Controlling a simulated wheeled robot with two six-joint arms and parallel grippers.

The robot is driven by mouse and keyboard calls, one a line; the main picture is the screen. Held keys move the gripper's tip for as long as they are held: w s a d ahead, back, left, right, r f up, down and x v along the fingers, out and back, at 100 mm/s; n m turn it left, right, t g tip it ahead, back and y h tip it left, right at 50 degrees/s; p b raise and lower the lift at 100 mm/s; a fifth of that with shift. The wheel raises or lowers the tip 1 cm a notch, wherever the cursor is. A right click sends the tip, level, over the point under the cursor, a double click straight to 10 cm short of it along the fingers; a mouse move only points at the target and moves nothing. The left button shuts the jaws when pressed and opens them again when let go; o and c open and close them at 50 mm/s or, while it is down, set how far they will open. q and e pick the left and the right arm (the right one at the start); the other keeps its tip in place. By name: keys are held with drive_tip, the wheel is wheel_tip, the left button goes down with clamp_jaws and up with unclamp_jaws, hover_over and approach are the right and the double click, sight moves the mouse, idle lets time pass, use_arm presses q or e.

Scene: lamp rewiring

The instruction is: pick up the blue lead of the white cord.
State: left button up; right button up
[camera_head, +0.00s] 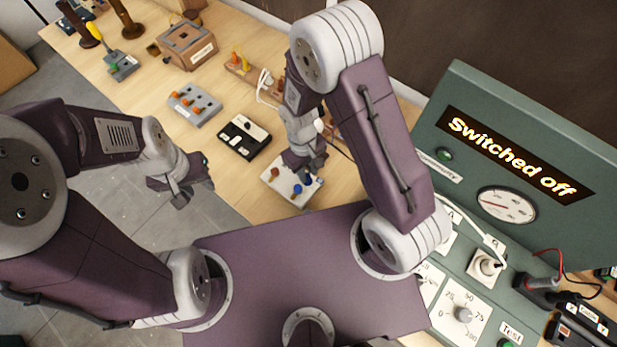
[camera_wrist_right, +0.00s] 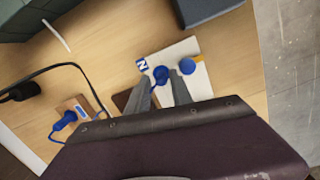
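My right gripper (camera_head: 307,168) points down over a white block (camera_head: 285,190) with blue and red knobs. In the right wrist view its two fingers (camera_wrist_right: 167,83) stand apart over that block. A dark blue piece (camera_wrist_right: 160,75) shows at the left fingertip; I cannot tell whether it is a knob or a lead end. A blue knob (camera_wrist_right: 187,66) and an "N" label (camera_wrist_right: 142,64) are close by. A white cord (camera_head: 265,85) shows left of my right arm. Where its blue lead ends is unclear. My left gripper (camera_head: 182,196) hangs away from the table, its fingers hard to make out.
A black block (camera_head: 244,137) and a grey block with orange knobs (camera_head: 194,104) lie left of the white block. A green panel reading "Switched off" (camera_head: 515,155) stands at right. A wooden piece (camera_wrist_right: 72,106) holds a blue plug (camera_wrist_right: 64,121) beside a dark cable.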

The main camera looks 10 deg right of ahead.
wheel_tip(320, 180, down, 3)
drive_tip(key=shift+r, duration=0.2)
drive_tip(key=shift+a+f, duration=0.15)
drive_tip(key=shift+s, duration=0.1)
clamp_jaws()
